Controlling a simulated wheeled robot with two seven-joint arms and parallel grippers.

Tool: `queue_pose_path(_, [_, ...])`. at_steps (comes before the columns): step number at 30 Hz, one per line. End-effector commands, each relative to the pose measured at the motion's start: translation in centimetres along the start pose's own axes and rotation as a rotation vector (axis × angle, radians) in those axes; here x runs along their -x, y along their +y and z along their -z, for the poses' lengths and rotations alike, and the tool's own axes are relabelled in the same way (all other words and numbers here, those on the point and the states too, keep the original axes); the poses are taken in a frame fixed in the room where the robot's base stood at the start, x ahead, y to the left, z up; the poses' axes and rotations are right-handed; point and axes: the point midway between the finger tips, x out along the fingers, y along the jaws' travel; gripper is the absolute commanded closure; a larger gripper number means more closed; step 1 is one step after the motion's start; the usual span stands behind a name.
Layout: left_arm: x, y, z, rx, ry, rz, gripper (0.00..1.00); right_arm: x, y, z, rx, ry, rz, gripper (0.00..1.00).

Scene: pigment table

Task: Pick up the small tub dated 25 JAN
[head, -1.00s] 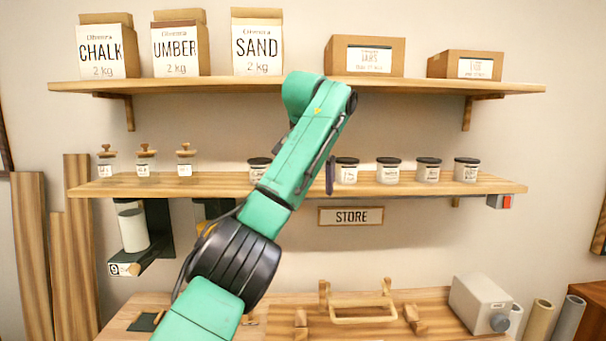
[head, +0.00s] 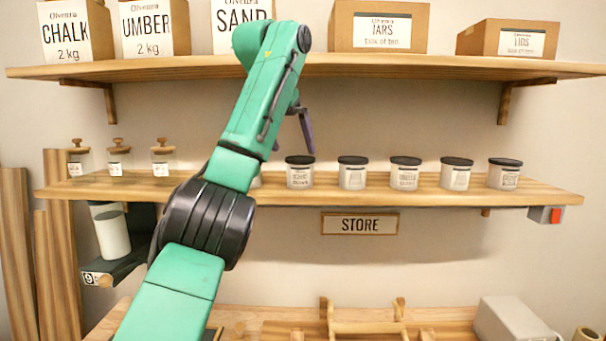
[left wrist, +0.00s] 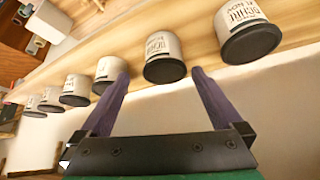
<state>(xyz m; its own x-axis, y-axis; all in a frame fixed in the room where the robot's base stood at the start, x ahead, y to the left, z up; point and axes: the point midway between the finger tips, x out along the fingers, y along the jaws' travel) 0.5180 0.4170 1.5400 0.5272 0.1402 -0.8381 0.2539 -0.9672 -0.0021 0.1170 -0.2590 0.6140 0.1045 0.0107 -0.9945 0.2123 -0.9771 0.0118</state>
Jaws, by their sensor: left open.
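Several small white tubs with black lids stand in a row on the lower shelf in the head view, such as one tub (head: 299,175) just below my left gripper and another tub (head: 352,175) to its right. Another tub is mostly hidden behind my left arm. The labels are too small to read a date, so I cannot tell which is 25 JAN. My left gripper (head: 304,130) is open. In the left wrist view its purple fingers (left wrist: 160,73) point at the row, with one tub (left wrist: 165,58) showing between them, not held. The tub to the right (left wrist: 245,32) seems to read OCHRE.
The upper shelf (head: 420,66) holds paper bags and cardboard boxes above my gripper. Corked glass jars (head: 118,160) stand left on the lower shelf (head: 400,194). A STORE sign (head: 360,224) hangs below. The space in front of the right-hand tubs is clear.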

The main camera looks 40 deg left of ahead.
Motion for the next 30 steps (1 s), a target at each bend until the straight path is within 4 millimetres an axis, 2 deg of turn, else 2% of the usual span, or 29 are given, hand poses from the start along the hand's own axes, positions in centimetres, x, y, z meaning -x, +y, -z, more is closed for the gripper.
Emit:
queue_pose_path(1, [-1.3, -0.1, 0.0, -0.002, -0.004, 0.002, 0.00, 0.3, -0.1, -1.2, 0.000, -0.020, 0.001, 0.50])
queue_pose_path(3, [-2.3, 0.0, 0.2, -0.002, -0.004, 0.001, 0.00, 0.9, 0.0, -2.5, 0.001, -0.042, 0.001, 0.50])
queue_pose_path(6, [-3.4, -0.1, 0.1, 0.000, -0.002, 0.001, 0.00, 1.1, 0.1, -3.1, 0.002, -0.052, -0.001, 0.50])
queue_pose_path(8, [-4.0, -0.1, 0.1, 0.000, -0.003, 0.002, 0.00, 1.2, 0.1, -2.8, 0.002, -0.046, -0.001, 0.50])
queue_pose_path(12, [-6.5, -0.3, 0.0, 0.000, -0.005, 0.004, 0.00, 1.7, 0.5, 0.0, 0.003, -0.002, -0.006, 0.50])
queue_pose_path(15, [-8.2, -0.3, 0.0, 0.000, -0.004, 0.002, 0.00, 1.9, 0.6, 1.2, 0.003, 0.018, -0.008, 0.50])
queue_pose_path(22, [-8.9, -0.2, 0.0, 0.001, -0.001, 0.000, 0.00, 1.8, 0.3, 0.0, 0.001, -0.001, -0.004, 0.50])
queue_pose_path(23, [-8.9, -0.2, 0.0, 0.001, -0.001, 0.000, 0.04, 1.8, 0.2, -0.3, 0.001, -0.006, -0.002, 0.50])
queue_pose_path(27, [-8.9, -0.2, 0.0, 0.001, -0.002, 0.000, 0.57, 1.8, -0.2, -1.2, -0.001, -0.021, 0.003, 0.50])
queue_pose_path(29, [-8.9, -0.2, 0.0, 0.001, -0.002, 0.000, 0.80, 1.8, -0.3, -1.1, -0.001, -0.020, 0.004, 0.50])
queue_pose_path(30, [-8.8, -0.2, 0.0, 0.001, -0.001, 0.000, 0.88, 1.8, -0.3, -1.0, -0.001, -0.019, 0.004, 0.50])
